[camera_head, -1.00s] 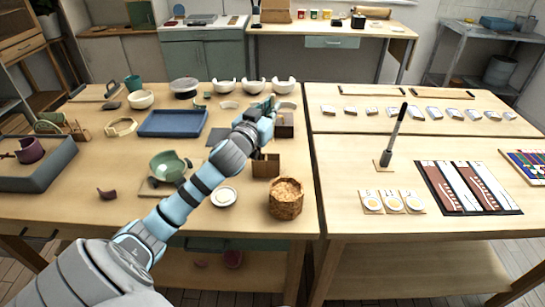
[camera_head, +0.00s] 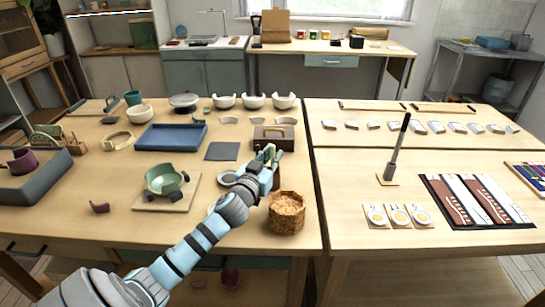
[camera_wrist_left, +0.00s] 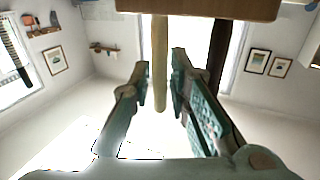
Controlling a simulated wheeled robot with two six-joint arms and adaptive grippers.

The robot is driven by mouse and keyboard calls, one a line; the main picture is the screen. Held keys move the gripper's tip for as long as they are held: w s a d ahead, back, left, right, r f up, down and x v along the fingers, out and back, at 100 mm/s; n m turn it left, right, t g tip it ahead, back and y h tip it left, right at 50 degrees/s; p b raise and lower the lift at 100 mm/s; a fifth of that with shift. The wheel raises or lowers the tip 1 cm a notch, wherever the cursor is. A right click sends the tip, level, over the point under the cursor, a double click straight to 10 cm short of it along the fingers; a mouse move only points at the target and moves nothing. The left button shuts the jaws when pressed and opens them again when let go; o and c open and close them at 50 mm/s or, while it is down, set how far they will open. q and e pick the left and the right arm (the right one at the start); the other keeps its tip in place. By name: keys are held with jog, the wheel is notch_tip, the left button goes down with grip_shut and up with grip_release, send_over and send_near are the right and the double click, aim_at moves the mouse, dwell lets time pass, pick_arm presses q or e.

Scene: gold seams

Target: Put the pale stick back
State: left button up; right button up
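The pale stick (camera_wrist_left: 160,60) shows in the left wrist view, running from a brown wooden piece (camera_wrist_left: 205,9) at the top edge down between my left gripper's fingers (camera_wrist_left: 161,78). A narrow gap shows on each side of it, so the fingers are open around it, not closed on it. A dark stick (camera_wrist_left: 218,50) runs from the same wooden piece, just right of the right finger. In the head view my left gripper (camera_head: 269,156) is over the table, in front of a brown box; I cannot make out the pale stick there. My right gripper is not in view.
The brown box with a gold handle (camera_head: 275,139) is just behind my left gripper. A green bowl (camera_head: 164,180) on a board and a blue tray (camera_head: 171,137) lie to the left.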

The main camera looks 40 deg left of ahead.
pick_arm(q)
jog(key=shift+s+d, duration=0.1)
jog(key=shift+s, duration=0.15)
jog(key=v, duration=1.1)
jog(key=shift+s, duration=0.25)
jog(key=shift+d, duration=0.1)
